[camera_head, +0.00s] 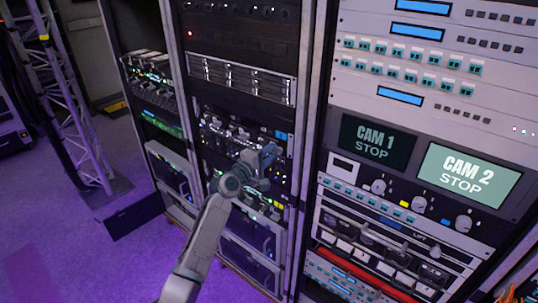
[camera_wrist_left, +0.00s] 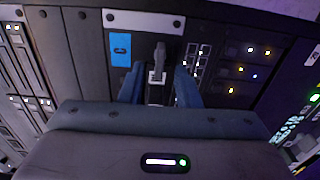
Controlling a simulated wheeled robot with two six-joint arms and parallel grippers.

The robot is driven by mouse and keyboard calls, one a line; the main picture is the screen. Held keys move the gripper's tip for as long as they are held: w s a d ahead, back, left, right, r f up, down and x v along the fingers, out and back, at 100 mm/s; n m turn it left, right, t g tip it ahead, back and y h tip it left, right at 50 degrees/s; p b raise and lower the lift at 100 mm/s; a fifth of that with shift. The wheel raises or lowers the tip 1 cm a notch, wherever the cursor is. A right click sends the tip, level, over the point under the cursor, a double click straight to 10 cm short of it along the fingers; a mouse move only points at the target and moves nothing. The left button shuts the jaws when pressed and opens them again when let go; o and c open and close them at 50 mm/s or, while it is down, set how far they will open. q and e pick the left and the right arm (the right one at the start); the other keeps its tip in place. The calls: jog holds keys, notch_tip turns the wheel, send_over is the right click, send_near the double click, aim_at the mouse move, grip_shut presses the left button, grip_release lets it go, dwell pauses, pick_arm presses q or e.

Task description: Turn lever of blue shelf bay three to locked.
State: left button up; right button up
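My left gripper (camera_head: 268,154) is at the middle rack, in front of a dark bay front with a small blue label (camera_head: 281,134). In the left wrist view, the blue label (camera_wrist_left: 121,50) is just left of a small lever (camera_wrist_left: 158,66) with a grey and dark handle. The lever points up and down in that picture. The two dark blue fingers of the left gripper (camera_wrist_left: 160,84) are apart, one on each side of the lever's lower end, with gaps visible. In the head view, my gripper hides the lever. My right gripper is not in view.
A tall rack (camera_head: 430,140) with CAM 1 and CAM 2 screens stands close on the right. A grey vented unit (camera_head: 241,78) sits above the bay. A metal truss (camera_head: 72,110) stands at the left. The purple floor (camera_head: 130,255) at the lower left is mostly clear.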

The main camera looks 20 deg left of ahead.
pick_arm(q)
jog(key=b+v, duration=0.2)
jog(key=v, duration=0.8)
jog(key=shift+s, duration=0.4)
jog(key=shift+a, duration=0.15)
